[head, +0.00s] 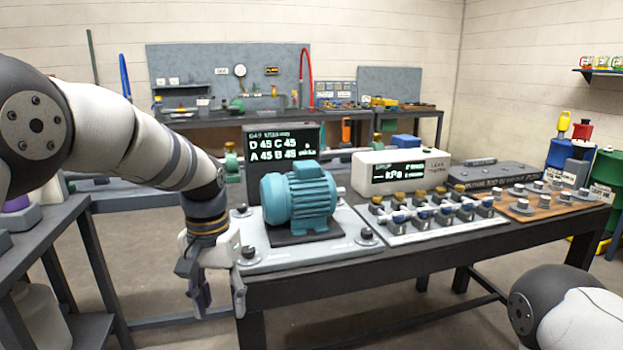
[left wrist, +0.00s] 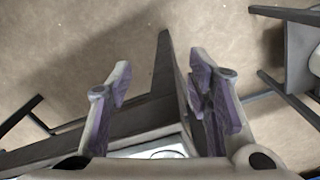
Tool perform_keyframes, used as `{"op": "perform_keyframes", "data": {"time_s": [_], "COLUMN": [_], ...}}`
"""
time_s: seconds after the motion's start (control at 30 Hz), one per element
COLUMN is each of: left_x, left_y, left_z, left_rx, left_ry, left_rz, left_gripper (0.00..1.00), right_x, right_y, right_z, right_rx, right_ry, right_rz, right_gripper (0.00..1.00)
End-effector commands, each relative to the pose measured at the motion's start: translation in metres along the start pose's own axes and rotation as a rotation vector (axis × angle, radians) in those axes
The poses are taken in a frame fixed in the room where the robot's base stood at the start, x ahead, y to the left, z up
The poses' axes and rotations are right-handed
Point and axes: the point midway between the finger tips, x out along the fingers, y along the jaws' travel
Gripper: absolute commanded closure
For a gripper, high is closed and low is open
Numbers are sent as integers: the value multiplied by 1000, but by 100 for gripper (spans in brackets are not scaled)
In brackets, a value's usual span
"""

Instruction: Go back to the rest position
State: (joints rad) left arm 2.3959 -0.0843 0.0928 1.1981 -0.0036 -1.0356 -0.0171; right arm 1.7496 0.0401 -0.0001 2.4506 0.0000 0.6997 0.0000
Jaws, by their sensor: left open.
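My left gripper (head: 219,300) hangs pointing down just off the left front end of the dark workbench (head: 350,262). It is open and empty, with bare floor between its fingers. In the left wrist view the two fingers of my left gripper (left wrist: 158,95) are spread apart, with the bench's dark edge below them. A teal motor (head: 300,197) sits on a light base plate (head: 270,262) to the right of the gripper, apart from it. Part of my right arm shows at the lower right of the head view, but its gripper is out of view.
Behind the motor stands a dark display (head: 283,146). To its right are a white kPa readout box (head: 400,172), a plate of valves (head: 425,225) and a wooden board (head: 545,205) with knobs. A dark side table (head: 40,232) stands at the left. Open floor lies between the tables.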

Motion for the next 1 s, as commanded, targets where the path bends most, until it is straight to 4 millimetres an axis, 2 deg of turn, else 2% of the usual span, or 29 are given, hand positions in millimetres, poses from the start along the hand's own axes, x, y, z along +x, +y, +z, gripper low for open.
{"op": "perform_keyframes", "data": {"time_s": [0.03,0.07,0.1,0.17,0.2,0.27,0.3,0.37,0.4,0.5,0.6,0.63,0.7,0.77,1.0], "left_x": [38,61,91,136,166,207,230,257,269,279,272,269,263,261,260], "left_y": [-3,-5,-8,-12,-13,-15,-16,-16,-16,-14,-12,-12,-11,-11,-11], "left_z": [14,23,37,65,90,134,166,219,255,336,392,402,418,424,424], "left_rx": [-11,-18,-28,-45,-57,-76,-90,-110,-123,-152,-172,-176,-182,-184,-184], "left_ry": [-28,-35,-44,-58,-70,-87,-98,-115,-126,-148,-161,-163,-164,-163,-163], "left_rz": [6,9,13,18,21,24,24,23,22,14,6,3,0,-2,-2], "left_gripper": [54,54,54,54,54,54,54,54,54,54,54,54,54,54,54], "right_x": [1,1,1,1,0,0,0,0,0,0,0,0,0,0,0], "right_y": [0,0,0,0,0,0,0,0,0,0,0,0,0,0,0], "right_z": [-1,-1,-1,-1,-1,0,0,0,0,0,0,0,0,0,0], "right_rx": [0,0,0,0,0,0,0,0,0,0,0,0,0,0,0], "right_ry": [1,2,2,1,1,0,0,0,0,1,1,1,1,1,1], "right_rz": [0,0,0,0,0,0,0,0,0,0,0,0,0,0,0], "right_gripper": [60,60,60,60,60,60,60,60,60,60,60,60,60,60,60]}}
